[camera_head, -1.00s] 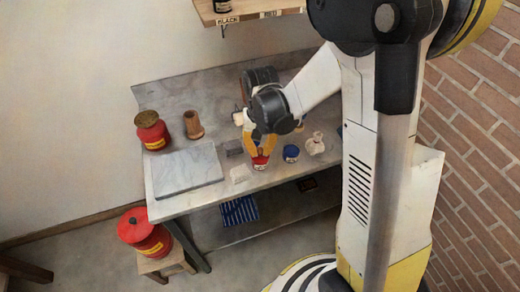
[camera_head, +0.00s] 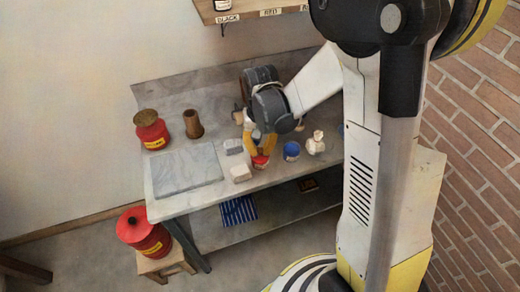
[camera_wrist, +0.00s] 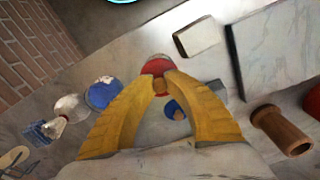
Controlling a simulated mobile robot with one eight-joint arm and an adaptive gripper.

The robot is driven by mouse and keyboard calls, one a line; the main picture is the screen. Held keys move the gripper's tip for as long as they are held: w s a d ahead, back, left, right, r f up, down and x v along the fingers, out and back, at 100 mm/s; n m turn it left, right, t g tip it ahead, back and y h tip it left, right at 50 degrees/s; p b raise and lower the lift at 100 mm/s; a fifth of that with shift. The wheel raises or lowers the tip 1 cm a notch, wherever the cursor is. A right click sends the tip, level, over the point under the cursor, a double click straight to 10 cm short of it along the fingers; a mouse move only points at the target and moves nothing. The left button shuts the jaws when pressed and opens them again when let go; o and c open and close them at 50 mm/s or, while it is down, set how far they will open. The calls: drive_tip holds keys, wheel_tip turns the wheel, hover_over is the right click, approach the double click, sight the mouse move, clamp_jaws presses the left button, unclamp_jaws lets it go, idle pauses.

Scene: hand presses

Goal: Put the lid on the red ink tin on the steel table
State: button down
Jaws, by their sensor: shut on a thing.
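The small red ink tin (camera_head: 260,161) stands on the grey steel table (camera_head: 215,200), below my gripper in the head view. My gripper (camera_wrist: 160,84) points down with its yellow fingers converging on a red round piece (camera_wrist: 157,67), which looks like the lid. The fingertips are shut on its near edge. The fingers cover part of the tin and lid, so I cannot tell whether the lid sits flat on the tin.
A blue tin (camera_head: 291,150) and a white lumpy object (camera_head: 316,143) stand to the right. A pale block (camera_head: 240,172) and a grey slab (camera_head: 187,169) lie to the left. A large red can (camera_head: 151,133) and a brown wooden cylinder (camera_head: 193,124) stand further left.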

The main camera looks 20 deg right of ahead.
idle(0.3)
drive_tip(key=c, duration=0.8)
unclamp_jaws()
drive_tip(key=shift+r, duration=0.1)
drive_tip(key=shift+r+p, duration=2.5)
drive_tip(key=shift+r, duration=0.9)
clamp_jaws()
